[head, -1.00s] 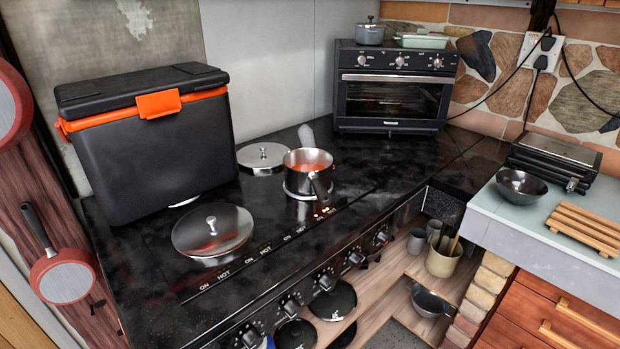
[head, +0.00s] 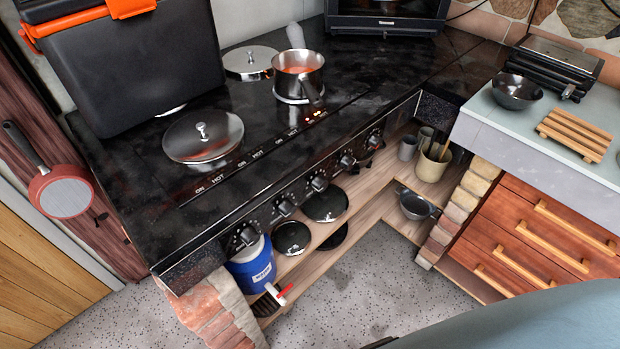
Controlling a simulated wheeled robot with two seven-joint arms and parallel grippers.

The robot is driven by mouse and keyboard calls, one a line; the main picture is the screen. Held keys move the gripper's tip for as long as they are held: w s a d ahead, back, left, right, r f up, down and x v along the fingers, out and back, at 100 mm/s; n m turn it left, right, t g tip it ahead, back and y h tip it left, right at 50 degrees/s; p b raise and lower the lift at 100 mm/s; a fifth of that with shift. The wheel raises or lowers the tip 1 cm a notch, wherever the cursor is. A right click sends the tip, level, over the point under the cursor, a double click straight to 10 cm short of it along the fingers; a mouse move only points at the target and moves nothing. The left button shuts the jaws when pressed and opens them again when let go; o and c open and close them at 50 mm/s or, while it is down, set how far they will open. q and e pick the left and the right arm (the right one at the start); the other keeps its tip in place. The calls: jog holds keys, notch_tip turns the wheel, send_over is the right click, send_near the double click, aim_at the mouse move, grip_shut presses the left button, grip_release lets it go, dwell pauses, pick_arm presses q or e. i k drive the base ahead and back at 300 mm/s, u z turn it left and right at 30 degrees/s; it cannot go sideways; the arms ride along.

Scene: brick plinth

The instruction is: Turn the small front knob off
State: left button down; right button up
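A row of several black front knobs runs along the front edge of the black stove (head: 130,165). The nearest knob (head: 245,236) is at the lower left, another knob (head: 318,183) is near the middle, and the farthest knob (head: 374,141) is at the right end. I cannot tell which one is the small front knob or how each is turned. Small red-orange lights (head: 315,115) glow on the stove top in front of a steel saucepan (head: 299,85) with red content. Neither of my grippers is in view.
A lidded burner (head: 203,136) and a black cooler box (head: 130,70) stand on the stove. Below the knobs, a shelf (head: 365,185) holds black lids (head: 325,204) and a blue container (head: 252,264). The speckled floor (head: 370,290) in front is largely clear.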

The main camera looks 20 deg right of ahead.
aim_at(347, 161)
jog(key=k, duration=1.25)
jog(key=z, duration=0.9)
jog(key=i, duration=1.7)
jog(key=u, duration=0.45)
